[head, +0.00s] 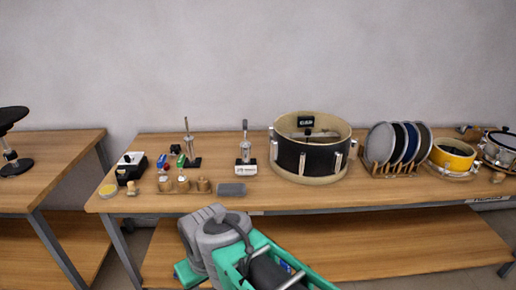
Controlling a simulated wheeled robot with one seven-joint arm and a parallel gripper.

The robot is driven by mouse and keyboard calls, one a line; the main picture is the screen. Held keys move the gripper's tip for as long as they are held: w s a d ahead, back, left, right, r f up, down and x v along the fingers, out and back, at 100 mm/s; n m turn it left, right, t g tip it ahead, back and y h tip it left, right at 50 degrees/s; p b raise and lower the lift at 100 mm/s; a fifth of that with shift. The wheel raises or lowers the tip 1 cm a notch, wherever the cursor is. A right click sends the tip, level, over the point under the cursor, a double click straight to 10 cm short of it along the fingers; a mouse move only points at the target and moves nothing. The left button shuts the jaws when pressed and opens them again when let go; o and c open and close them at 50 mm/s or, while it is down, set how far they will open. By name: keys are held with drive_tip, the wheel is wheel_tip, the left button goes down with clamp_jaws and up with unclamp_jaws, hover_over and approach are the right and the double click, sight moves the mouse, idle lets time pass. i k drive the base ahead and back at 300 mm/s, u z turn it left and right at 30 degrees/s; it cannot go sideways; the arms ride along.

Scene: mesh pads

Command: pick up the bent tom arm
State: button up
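Two upright metal rods stand on the wooden workbench (300,200). One metal rod (187,135) rises from a dark base at the left. Another rod with a dark upper end (245,140) stands in a white labelled base (245,168). I cannot tell whether either is the bent tom arm; no clear bend shows at this size. My green and grey arm (225,245) is at the bottom, in front of the bench. My gripper's fingertips do not show.
A black drum shell (308,157) stands mid-bench. To its right are a rack of discs (380,143), a yellow drum (453,157) and a chrome drum (497,148). A black box (130,170), several small cylinders (183,184) and a grey block (232,189) lie left. Another table (60,145) stands left.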

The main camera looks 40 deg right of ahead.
sight(244, 126)
drive_tip(key=u, duration=0.1)
drive_tip(key=i, duration=0.95)
drive_tip(key=z, duration=0.65)
